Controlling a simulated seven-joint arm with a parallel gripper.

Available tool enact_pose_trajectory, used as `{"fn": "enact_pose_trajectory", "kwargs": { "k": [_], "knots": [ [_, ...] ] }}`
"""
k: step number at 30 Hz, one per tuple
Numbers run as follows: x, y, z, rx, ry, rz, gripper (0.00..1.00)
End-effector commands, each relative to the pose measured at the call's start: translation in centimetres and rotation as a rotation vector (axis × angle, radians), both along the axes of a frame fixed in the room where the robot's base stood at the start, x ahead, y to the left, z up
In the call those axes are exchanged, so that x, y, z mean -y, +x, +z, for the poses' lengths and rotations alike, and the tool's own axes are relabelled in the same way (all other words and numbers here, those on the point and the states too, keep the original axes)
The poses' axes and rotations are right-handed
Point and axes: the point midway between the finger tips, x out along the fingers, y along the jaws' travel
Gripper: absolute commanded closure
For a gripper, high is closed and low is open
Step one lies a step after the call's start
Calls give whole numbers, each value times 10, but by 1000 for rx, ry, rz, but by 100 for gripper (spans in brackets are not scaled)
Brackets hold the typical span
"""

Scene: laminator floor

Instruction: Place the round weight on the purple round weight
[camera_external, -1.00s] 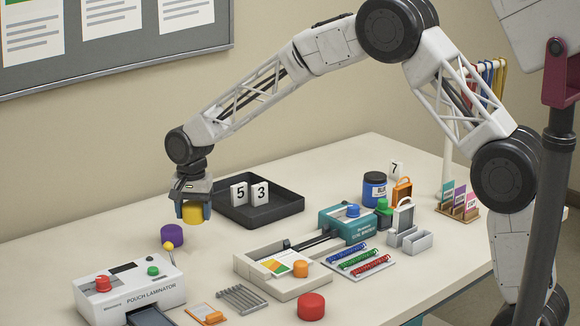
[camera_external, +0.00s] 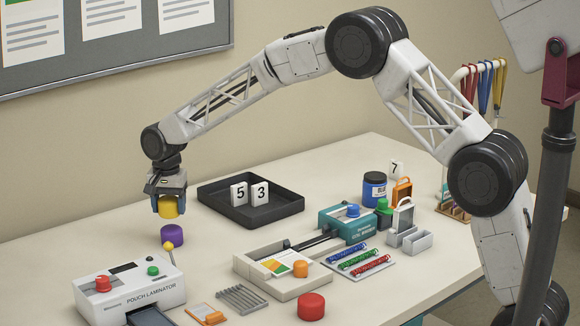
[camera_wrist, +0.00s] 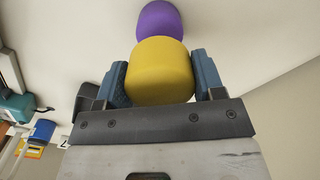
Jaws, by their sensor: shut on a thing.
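My gripper (camera_external: 168,204) is shut on a yellow round weight (camera_external: 168,208). In the wrist view the yellow round weight (camera_wrist: 160,71) sits between the two blue fingers of my gripper (camera_wrist: 160,80). The purple round weight (camera_external: 174,236) stands on the table just behind the laminator. In the external view the yellow weight is held above the purple one and slightly to its left, with a small gap between them. In the wrist view the purple weight (camera_wrist: 160,20) shows beyond the yellow one, partly hidden by it.
A pouch laminator (camera_external: 130,290) with red and green knobs and a yellow-tipped lever (camera_external: 169,246) stands close in front of the purple weight. A black tray (camera_external: 285,208) with number cards is to the right. A red round weight (camera_external: 311,307) lies near the front edge.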

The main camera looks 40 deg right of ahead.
Motion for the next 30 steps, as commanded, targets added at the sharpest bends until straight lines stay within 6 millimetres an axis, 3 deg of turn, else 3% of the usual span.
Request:
{"fn": "enact_pose_trajectory", "kwargs": {
  "k": [7,17,30],
  "knots": [
    [0,0,-4,0,0,0,73],
    [0,0,-33,0,0,0,73],
    [0,0,-37,0,0,0,73]
  ]
}}
